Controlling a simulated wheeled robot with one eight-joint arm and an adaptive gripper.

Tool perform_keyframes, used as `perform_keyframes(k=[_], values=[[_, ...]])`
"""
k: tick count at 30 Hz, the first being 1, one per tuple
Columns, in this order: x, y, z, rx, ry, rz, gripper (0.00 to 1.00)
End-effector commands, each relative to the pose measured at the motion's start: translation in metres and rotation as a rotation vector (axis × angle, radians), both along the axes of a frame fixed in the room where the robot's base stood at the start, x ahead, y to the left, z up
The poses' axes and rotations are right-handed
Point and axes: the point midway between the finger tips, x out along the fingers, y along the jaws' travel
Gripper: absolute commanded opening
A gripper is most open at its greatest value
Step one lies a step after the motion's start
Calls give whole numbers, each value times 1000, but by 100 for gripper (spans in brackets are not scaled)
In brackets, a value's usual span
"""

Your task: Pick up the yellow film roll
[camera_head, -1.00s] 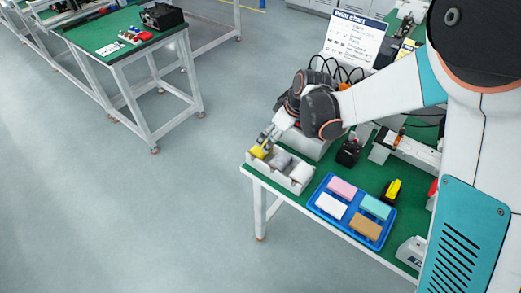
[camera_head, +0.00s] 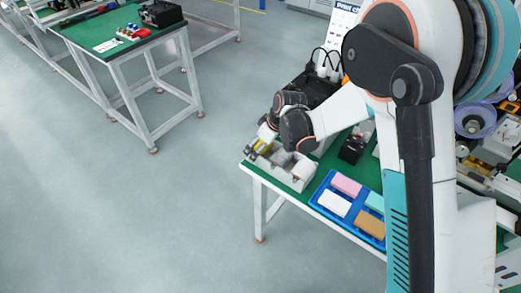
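The yellow film roll (camera_head: 264,147) is a small yellow patch at the left end of a pale compartment tray (camera_head: 296,182), on the green table's near left corner. My gripper (camera_head: 257,148) is at this left end, right against the yellow roll, and hides part of it. The fingers are small and overlap the roll, so I cannot tell whether they are open or closed on it. A grey roll (camera_head: 281,160) and a whitish roll (camera_head: 302,168) lie in the tray to the right.
A blue tray (camera_head: 318,199) with pink, white, teal and brown blocks stands to the right. A black device (camera_head: 352,149) sits behind it. My arm hides much of the table's right side. Another green table (camera_head: 100,33) stands at the far left; open floor lies between.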

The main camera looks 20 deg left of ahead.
Motion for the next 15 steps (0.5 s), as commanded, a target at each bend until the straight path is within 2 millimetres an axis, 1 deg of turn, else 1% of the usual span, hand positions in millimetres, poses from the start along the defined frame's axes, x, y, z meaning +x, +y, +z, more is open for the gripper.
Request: perform_keyframes(k=[1,2,8,9,11,12,14,15], values=[[1,2,-6,0,0,0,100],[1,2,-8,0,0,0,100],[1,3,-7,0,0,-1,100],[1,3,-7,0,0,-1,95],[1,3,-7,0,0,-1,82],[1,3,-7,0,0,-1,73],[1,3,-7,0,0,-1,59],[1,3,-7,0,0,-1,56]])
